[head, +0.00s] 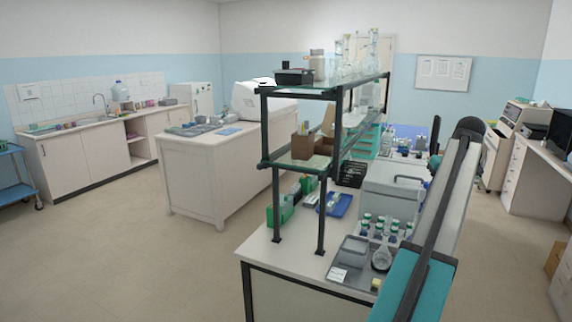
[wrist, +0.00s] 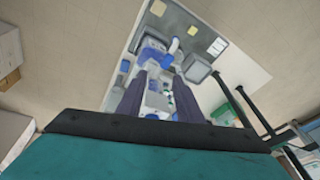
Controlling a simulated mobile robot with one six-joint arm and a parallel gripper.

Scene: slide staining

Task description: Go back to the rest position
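My gripper (wrist: 160,78) shows in the wrist view as two dark fingers with a clear gap between them. It is open, and I see nothing held. Beyond the fingers lies the bench top (wrist: 224,65), seen from above and tilted. A grey tray (wrist: 197,69) and a yellow block (wrist: 158,8) on the bench show past the fingertips. The fingers look apart from the bench items, though their height is hard to judge. In the head view I cannot make out the fingers.
Open floor (head: 120,240) lies at the left.

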